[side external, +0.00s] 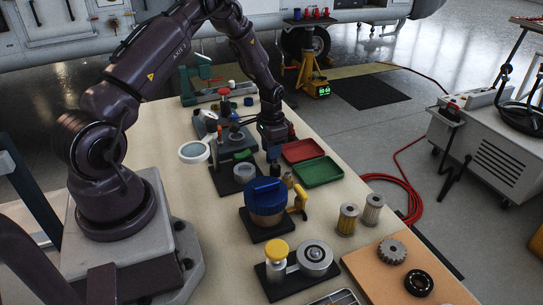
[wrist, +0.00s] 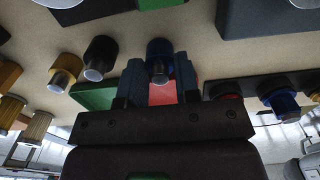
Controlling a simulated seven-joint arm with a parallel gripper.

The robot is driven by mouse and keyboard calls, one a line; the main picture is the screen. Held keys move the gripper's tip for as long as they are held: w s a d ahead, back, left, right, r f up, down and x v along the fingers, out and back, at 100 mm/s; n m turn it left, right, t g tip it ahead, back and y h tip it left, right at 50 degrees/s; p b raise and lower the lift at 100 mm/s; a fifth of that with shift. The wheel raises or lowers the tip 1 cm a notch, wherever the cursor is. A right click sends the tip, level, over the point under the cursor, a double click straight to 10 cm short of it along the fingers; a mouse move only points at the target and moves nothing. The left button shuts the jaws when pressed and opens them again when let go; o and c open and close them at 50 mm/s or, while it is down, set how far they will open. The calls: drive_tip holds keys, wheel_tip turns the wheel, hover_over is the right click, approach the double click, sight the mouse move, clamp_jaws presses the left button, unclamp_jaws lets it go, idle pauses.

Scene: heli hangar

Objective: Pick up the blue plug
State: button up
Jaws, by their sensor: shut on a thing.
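My gripper (side external: 273,156) is pointing down over the table, just left of the red and green trays. In the wrist view my gripper (wrist: 160,80) has its two blue-grey fingers on either side of the blue plug (wrist: 160,52). The plug is dark blue with a pale, shiny round end, and the fingers are shut on it. In the side view the plug is too small and too hidden by the fingers to make out. Whether it touches the table is not clear.
A red tray (side external: 301,150) and a green tray (side external: 318,172) lie right of my gripper. A black plug (wrist: 100,58) and a brass one (wrist: 66,72) stand near it. A blue-lidded jar (side external: 266,196) is in front.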

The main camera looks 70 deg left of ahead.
drive_tip(key=shift+r, duration=2.9)
drive_tip(key=shift+d, duration=0.1)
